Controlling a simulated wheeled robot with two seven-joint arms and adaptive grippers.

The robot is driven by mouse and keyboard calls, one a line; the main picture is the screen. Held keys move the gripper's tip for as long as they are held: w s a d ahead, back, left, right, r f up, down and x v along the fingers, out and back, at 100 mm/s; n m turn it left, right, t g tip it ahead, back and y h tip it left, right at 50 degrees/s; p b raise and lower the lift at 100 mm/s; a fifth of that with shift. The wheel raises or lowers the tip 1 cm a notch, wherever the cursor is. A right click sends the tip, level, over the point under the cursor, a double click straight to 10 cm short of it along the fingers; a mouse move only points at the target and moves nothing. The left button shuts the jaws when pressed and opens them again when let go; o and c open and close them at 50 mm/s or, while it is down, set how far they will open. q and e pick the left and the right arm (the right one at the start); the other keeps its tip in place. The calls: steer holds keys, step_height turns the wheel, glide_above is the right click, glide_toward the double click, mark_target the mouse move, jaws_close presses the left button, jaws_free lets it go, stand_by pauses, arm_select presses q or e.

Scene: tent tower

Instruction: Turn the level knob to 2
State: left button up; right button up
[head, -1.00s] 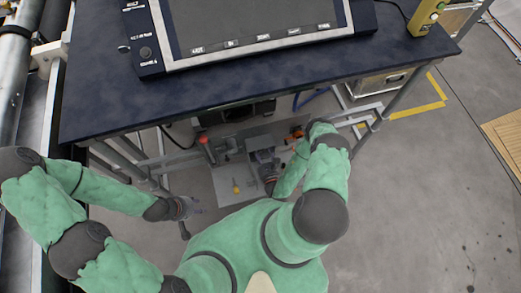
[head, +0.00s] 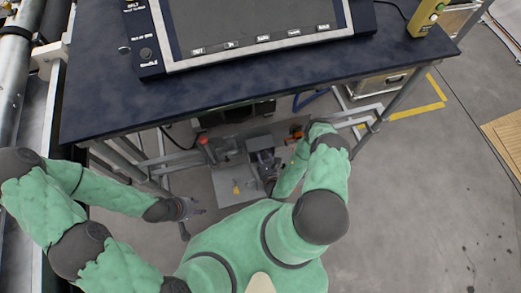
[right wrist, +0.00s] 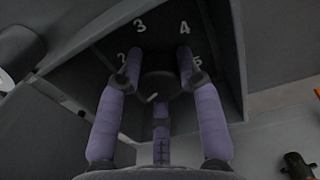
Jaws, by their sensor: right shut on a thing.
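The level knob (right wrist: 159,62) is a dark round knob on a dark panel in the right wrist view. White numbers 2, 3, 4 and 5 stand around it, and a short white mark shows at its near side. My right gripper (right wrist: 157,76) is shut on the knob, with lilac fingers at its left, right and near sides. The fingers partly cover the 2 and the 5. In the head view the right gripper (head: 267,175) is small and partly hidden beside my right arm. My left gripper (head: 190,210) is open and empty, low at the left.
A dark blue table (head: 100,97) with a large screen panel (head: 250,25) spans the space above my arms. Below its front edge are a light plate (head: 228,188) and a red-topped post (head: 204,142). The floor at the right is mostly clear.

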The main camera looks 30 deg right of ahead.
steer(key=m, duration=0.5)
steer(key=shift+p, duration=0.4)
steer(key=m, duration=0.6)
stand_by(0.3)
steer(key=o, duration=1.2)
steer(key=shift+c, duration=0.2)
steer(key=shift+s, duration=0.1)
steer(key=v, duration=1.1)
steer(key=shift+s+a, duration=0.2)
steer(key=shift+s, duration=0.15)
